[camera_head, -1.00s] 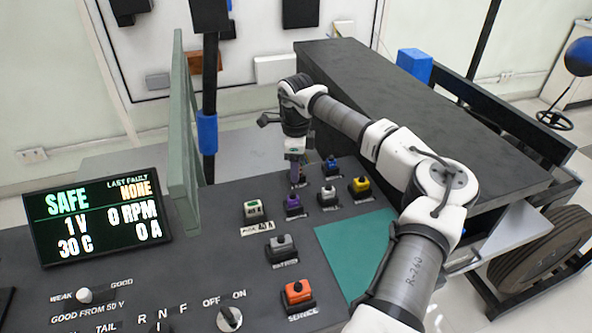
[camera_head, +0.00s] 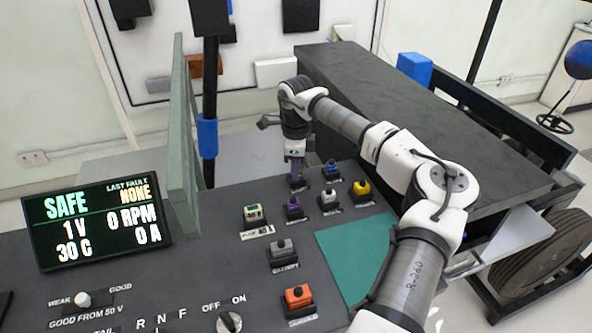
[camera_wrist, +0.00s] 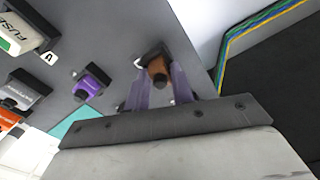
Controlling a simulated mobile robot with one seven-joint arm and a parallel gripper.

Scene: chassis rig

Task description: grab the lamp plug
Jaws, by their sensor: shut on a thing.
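My gripper (camera_head: 297,180) points down at the back of the dark panel, behind the purple plug (camera_head: 293,208). In the wrist view, the pale purple fingers of my gripper (camera_wrist: 158,84) are shut on a brown-orange plug (camera_wrist: 157,67), one finger on each side. This plug sits at a dark socket block on the panel. My fingers hide it in the head view. No label on it can be read, so I cannot tell from lettering that it is the lamp plug.
Blue (camera_head: 331,167), white (camera_head: 328,197) and yellow (camera_head: 361,187) plugs stand close to the right. A fuse block (camera_head: 255,214), grey plug (camera_head: 281,247) and orange plug (camera_head: 298,294) are nearer. A green upright board (camera_head: 183,140) stands left; a dark box (camera_head: 420,120) rises behind right.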

